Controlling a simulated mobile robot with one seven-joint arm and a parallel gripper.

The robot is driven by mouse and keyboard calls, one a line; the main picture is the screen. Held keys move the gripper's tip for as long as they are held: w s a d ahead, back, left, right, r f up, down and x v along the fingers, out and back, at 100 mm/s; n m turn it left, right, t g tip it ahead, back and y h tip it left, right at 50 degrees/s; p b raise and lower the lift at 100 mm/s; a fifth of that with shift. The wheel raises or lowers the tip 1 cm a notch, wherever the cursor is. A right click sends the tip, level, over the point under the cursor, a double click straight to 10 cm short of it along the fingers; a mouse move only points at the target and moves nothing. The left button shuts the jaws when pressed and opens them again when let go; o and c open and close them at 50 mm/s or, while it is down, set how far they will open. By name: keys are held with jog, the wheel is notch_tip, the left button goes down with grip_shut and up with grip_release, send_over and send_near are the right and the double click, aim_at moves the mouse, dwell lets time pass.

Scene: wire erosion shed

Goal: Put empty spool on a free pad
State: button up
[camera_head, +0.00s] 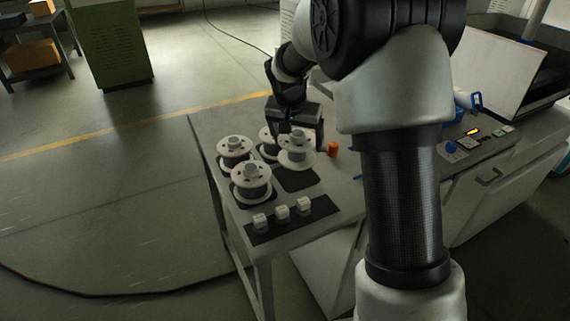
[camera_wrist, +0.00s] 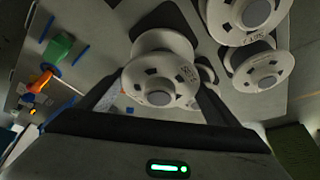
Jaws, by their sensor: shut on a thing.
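A white spool (camera_head: 296,153) with a pale core is between the fingers of my gripper (camera_head: 298,136), and the gripper is shut on it. In the wrist view, the held spool (camera_wrist: 160,82) faces the camera between the two dark fingers. A bare dark pad (camera_head: 296,181) shows on the table just below and in front of it in the head view. The spool appears raised above the table. Other spools stand to its left: one at the left (camera_head: 235,152), one at the front (camera_head: 251,184), and one behind, partly hidden (camera_head: 267,142).
A dark strip (camera_head: 322,208) with three small white blocks lies at the table's front. An orange item (camera_head: 333,149) stands right of my gripper. A control panel (camera_head: 474,140) is farther right. The neighbouring spools leave little room on the left.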

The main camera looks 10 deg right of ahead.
aim_at(295, 144)
jog(key=shift+f, duration=3.3)
jog(key=o, duration=1.2)
jog(key=shift+c, duration=0.2)
jog(key=shift+r, duration=0.35)
jog(key=v, duration=1.1)
jog(key=shift+s+r, duration=0.15)
jog(key=shift+s, duration=0.05)
jog(key=s+d+r+n, duration=0.2)
jog(key=s+r, duration=0.7)
jog(key=s, duration=0.6)
jog(key=s+n+t+y, duration=0.1)
jog(key=s+n+y, duration=0.1)
jog(key=s, duration=1.3)
jog(key=shift+n+t, duration=0.3)
jog(key=shift+n, duration=0.4)
